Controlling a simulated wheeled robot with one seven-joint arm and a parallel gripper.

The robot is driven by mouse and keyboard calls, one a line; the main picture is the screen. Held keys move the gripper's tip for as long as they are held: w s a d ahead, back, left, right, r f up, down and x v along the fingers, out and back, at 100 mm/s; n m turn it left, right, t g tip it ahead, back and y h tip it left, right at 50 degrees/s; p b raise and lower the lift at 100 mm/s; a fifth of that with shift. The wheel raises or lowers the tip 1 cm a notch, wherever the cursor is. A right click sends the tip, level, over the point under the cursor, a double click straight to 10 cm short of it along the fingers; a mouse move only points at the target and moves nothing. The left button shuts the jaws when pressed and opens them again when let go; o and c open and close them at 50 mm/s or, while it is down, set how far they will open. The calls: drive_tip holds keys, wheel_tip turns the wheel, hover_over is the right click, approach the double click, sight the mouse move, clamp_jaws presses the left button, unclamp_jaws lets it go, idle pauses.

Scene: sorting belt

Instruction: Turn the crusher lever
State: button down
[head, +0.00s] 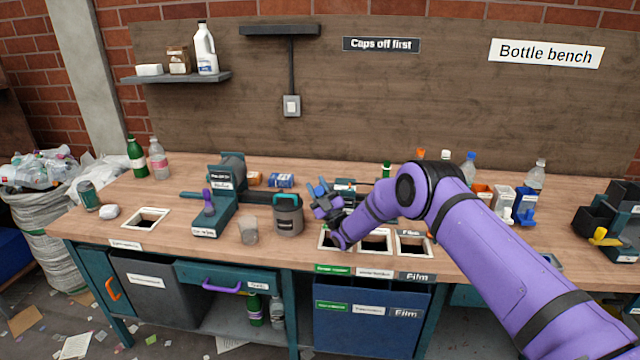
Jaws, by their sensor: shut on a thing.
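The teal crusher (228,190) stands on the bench left of centre, with a label on its front. A purple-handled lever (208,200) sticks up at its front left and looks roughly upright. My gripper (319,187) is over the bench to the right of the crusher, clear of the purple handle.
A clear cup (248,230) stands in front of the crusher. Bench holes open at left (148,218) and below my arm (375,243). Bottles (137,157) stand at the back left. Black bins (605,222) are at the right.

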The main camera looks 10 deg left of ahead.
idle(0.3)
drive_tip(key=c, duration=0.8)
unclamp_jaws()
drive_tip(key=s+d+f, duration=0.1)
drive_tip(key=s+d, duration=0.2)
drive_tip(key=d, duration=0.1)
drive_tip(key=s+d+f, duration=0.1)
drive_tip(key=s+d, duration=0.2)
drive_tip(key=d, duration=0.1)
drive_tip(key=s+d+f, duration=0.1)
drive_tip(key=s+d, duration=0.2)
drive_tip(key=d, duration=0.1)
drive_tip(key=shift+d+f, duration=0.15)
drive_tip(key=shift+f, duration=0.25)
